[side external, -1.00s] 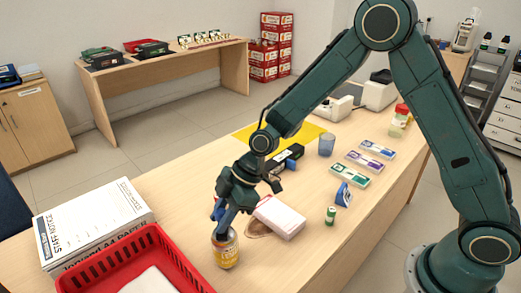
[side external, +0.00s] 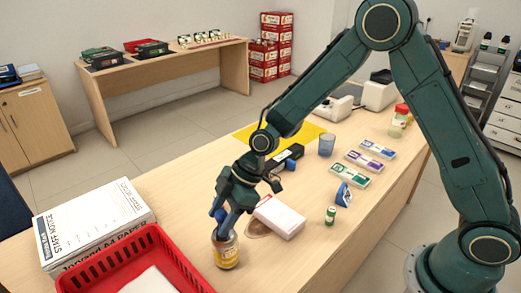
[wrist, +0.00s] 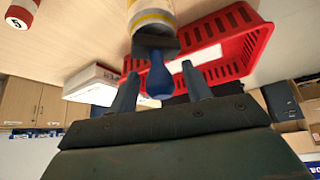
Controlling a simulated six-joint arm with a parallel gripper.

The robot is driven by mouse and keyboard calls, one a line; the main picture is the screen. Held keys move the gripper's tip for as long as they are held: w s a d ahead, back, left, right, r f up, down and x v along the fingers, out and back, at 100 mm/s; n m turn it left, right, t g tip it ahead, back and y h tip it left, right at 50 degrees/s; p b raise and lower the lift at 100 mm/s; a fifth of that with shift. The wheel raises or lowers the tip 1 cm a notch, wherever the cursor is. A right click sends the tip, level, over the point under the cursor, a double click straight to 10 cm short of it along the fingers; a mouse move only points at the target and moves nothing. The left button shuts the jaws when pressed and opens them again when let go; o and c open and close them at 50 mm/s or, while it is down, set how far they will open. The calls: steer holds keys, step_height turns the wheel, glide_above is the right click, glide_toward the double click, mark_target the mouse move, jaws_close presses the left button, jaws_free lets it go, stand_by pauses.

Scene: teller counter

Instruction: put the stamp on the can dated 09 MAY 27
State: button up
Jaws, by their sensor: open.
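The can (side external: 226,252) has a yellow and white label and stands upright at the near edge of the counter. It also shows at the top of the wrist view (wrist: 152,14). I cannot read a date on it. The stamp has a dark base and a blue handle (wrist: 160,80). Its base rests against the can's end in the wrist view, and the blue handle (side external: 217,214) shows above the can in the side view. My gripper (wrist: 160,73) is open, with one finger on each side of the handle and gaps between.
A red basket (side external: 130,262) stands close to the left of the can, by a stack of papers (side external: 92,222). A white and red box (side external: 279,216) lies behind to the right.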

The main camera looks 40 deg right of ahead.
steer(key=v, duration=1.2)
steer(key=shift+d, duration=0.1)
stand_by(0.4)
steer(key=s+d+r+m+t+h, duration=0.25)
steer(key=s+d+r+m, duration=0.35)
steer(key=s+d+r, duration=0.3)
steer(key=s+d+r+m+h, duration=0.1)
steer(key=s+d+m+h, duration=0.1)
steer(key=s+m, duration=0.2)
steer(key=s+d+r+m+t+h, duration=0.1)
steer(key=s+d+r+m, duration=0.1)
steer(key=s, duration=0.9)
steer(key=shift+d+m+h, duration=0.35)
steer(key=shift+d+m, duration=0.5)
steer(key=shift+m, duration=0.35)
